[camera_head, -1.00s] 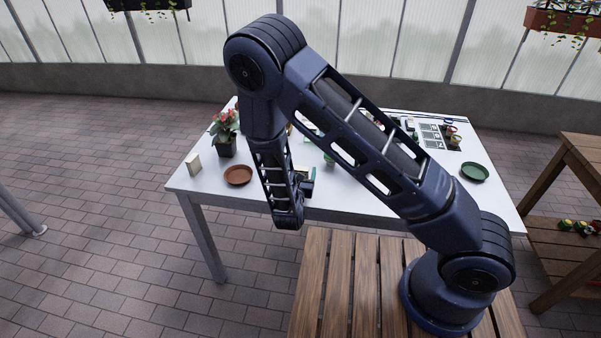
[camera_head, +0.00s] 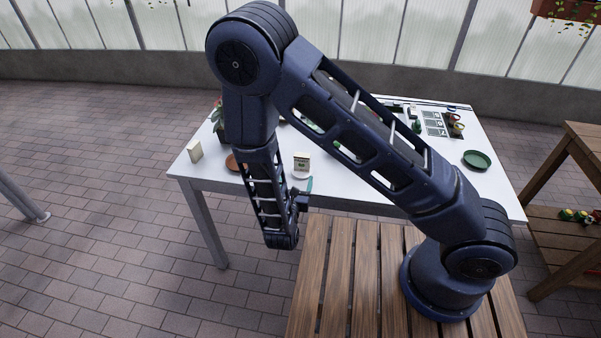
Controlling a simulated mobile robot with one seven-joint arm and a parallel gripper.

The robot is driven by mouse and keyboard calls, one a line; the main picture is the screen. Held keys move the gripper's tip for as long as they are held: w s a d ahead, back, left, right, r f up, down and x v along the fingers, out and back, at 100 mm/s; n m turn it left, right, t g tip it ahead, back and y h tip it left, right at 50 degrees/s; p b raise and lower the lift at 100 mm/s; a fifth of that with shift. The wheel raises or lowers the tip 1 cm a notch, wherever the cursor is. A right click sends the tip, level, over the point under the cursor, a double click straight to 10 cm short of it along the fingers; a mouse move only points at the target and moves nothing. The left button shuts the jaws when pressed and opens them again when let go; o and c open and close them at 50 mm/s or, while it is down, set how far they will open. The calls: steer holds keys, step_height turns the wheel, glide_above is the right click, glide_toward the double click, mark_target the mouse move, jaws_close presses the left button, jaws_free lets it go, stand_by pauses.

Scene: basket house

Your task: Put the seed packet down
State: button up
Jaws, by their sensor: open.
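A small pale seed packet (camera_head: 301,161) with a dark green picture stands upright near the front edge of the white table (camera_head: 345,193). A second pale upright packet (camera_head: 195,151) stands at the table's front left corner. My gripper (camera_head: 302,199) is small and dark in this view, just in front of the table's front edge. It is open and apart from both packets, with nothing visible in it. My forearm partly hides it, and its fingers are hard to make out.
A terracotta saucer (camera_head: 234,164) and a potted plant (camera_head: 218,118) are partly hidden behind my arm. A white object (camera_head: 299,177) and a teal object (camera_head: 309,185) lie before the middle packet. A green saucer (camera_head: 477,159) lies at right. A wooden shelf (camera_head: 570,220) stands further right.

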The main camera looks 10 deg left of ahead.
steer(key=shift+s, duration=0.2)
steer(key=w+d+r+m+g+h, duration=0.5)
steer(key=w+d+r+m+h, duration=0.5)
steer(key=d, duration=0.3)
steer(key=d+r+m+g+h, duration=0.1)
steer(key=d+r+m+g, duration=0.75)
steer(key=d, duration=0.55)
steer(key=s+d+r+m+y, duration=1.1)
steer(key=d+r+m, duration=0.4)
steer(key=r+m, duration=0.2)
steer(key=shift+s, duration=0.55)
